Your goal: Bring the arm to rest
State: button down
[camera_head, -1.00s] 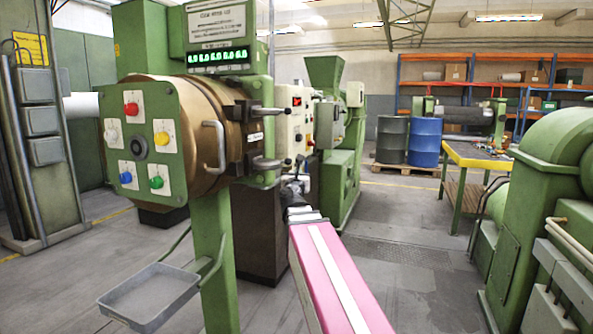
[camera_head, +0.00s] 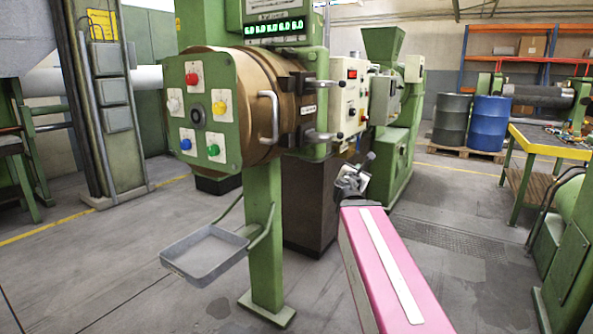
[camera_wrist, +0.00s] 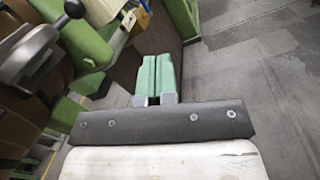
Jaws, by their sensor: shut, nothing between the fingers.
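My gripper (camera_wrist: 156,76) shows in the wrist view as two green fingers pressed together, with nothing between them. In the head view my pink arm (camera_head: 385,260) reaches forward from the lower right, its far end (camera_head: 352,183) in front of the green extruder's (camera_head: 262,190) dark base. The fingers cannot be made out there. The wrist view also shows a grey lever with a dark knob (camera_wrist: 75,8) at the upper left, apart from the fingers.
A grey tray (camera_head: 208,256) juts out from the extruder's post. A yellow-edged workbench (camera_head: 540,150), blue drum (camera_head: 489,123) and grey drum (camera_head: 451,120) stand at the right. The floor right of the arm is open.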

jog(key=s+f+m+g+y, duration=0.3)
jog(key=f+m+g, duration=0.5)
jog(key=f+m, duration=1)
jog(key=s+a+f+m+g+y, duration=0.2)
jog(key=s+a+f, duration=0.1)
jog(key=f, duration=0.4)
jog(key=s+a+f+m+g+y, duration=0.2)
jog(key=s+a+f+m+g, duration=0.1)
jog(key=s+f, duration=0.2)
jog(key=s+a+f+m+g+y, duration=0.2)
jog(key=s+a+f+m+g, duration=0.1)
jog(key=f, duration=0.7)
jog(key=shift+s+a, duration=0.5)
jog(key=shift+s, duration=0.55)
